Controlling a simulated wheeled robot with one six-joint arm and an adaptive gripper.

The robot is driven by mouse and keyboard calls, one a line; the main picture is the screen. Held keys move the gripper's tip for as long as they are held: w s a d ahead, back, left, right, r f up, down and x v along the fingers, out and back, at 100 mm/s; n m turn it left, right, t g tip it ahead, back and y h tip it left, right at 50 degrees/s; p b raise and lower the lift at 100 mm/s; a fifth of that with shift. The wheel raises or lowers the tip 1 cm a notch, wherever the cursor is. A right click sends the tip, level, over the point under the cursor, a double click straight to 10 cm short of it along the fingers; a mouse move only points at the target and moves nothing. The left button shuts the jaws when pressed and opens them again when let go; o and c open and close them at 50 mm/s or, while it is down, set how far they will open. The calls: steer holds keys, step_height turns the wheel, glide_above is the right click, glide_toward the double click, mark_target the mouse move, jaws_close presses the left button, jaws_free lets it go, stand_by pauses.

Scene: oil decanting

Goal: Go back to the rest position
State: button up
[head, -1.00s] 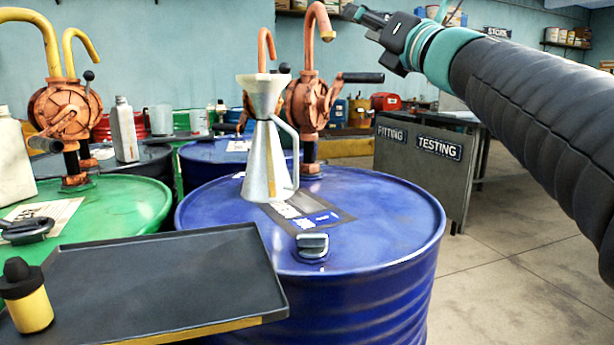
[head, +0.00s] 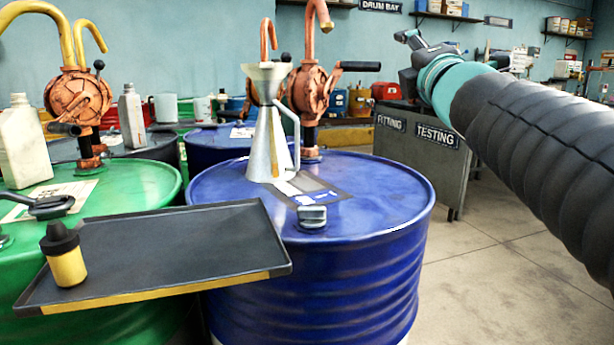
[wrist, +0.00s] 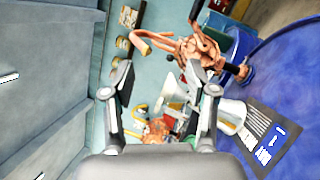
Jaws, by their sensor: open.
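My gripper (head: 410,38) is raised at the upper right in the head view, in the air above the grey testing bench. In the wrist view my gripper (wrist: 162,82) has its two fingers spread apart with nothing held between them. A metal funnel-topped can (head: 268,135) stands upright on the blue drum (head: 330,270), well to the left of my gripper. In the wrist view the can (wrist: 232,112) shows partly behind the right-hand finger.
A copper hand pump (head: 308,90) stands behind the can. The bench (head: 425,165) is at the right. Floor (head: 510,250) is clear there.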

steer(key=s+d+f+m+g+h, duration=0.2)
steer(key=f+m, duration=0.3)
steer(key=f, duration=0.2)
steer(key=s+d+f+m+g+h, duration=0.2)
steer(key=f+m+h, duration=0.1)
steer(key=f+m, duration=0.35)
steer(key=s+a+f+m+g+y, duration=0.1)
steer(key=s+f+m+g, duration=0.2)
steer(key=s+f, duration=0.4)
steer(key=s+a+f+m+g+y, duration=0.1)
steer(key=s+f+m+g, duration=0.3)
steer(key=f, duration=1)
steer(key=s+a+f+m+g, duration=0.2)
steer(key=s+f+m+g, duration=0.2)
steer(key=s+f, duration=0.6)
steer(key=shift+a+f+y, duration=0.15)
steer(key=shift+a+y, duration=0.25)
